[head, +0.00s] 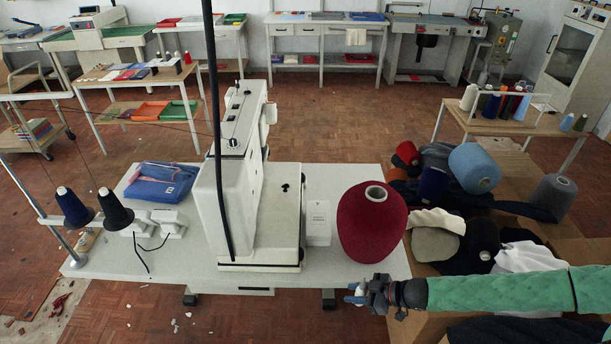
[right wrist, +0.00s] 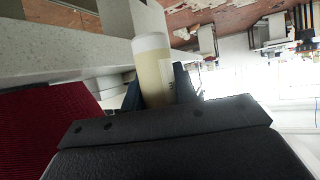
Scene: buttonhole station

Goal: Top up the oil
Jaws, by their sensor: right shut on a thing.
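The white buttonhole machine (head: 232,165) stands on the pale worktable (head: 190,262). A small black knob (head: 285,187) shows on its flat bed. My right gripper (head: 359,293) is at the table's front right edge, beside and in front of the red yarn cone. In the right wrist view it is shut on a bottle (right wrist: 153,78) with a whitish top and pale yellow contents, seemingly the oil. The bottle's lower part is hidden by the gripper. In the head view the bottle hardly shows. My left gripper is not in view.
The large red yarn cone (head: 371,222) stands between my right gripper and the machine. A white card (head: 318,222) is beside the machine. Blue folded cloth (head: 161,185) and dark thread spools (head: 115,209) are on the left. Cloth and yarn fill an open cardboard box (head: 565,240) at right.

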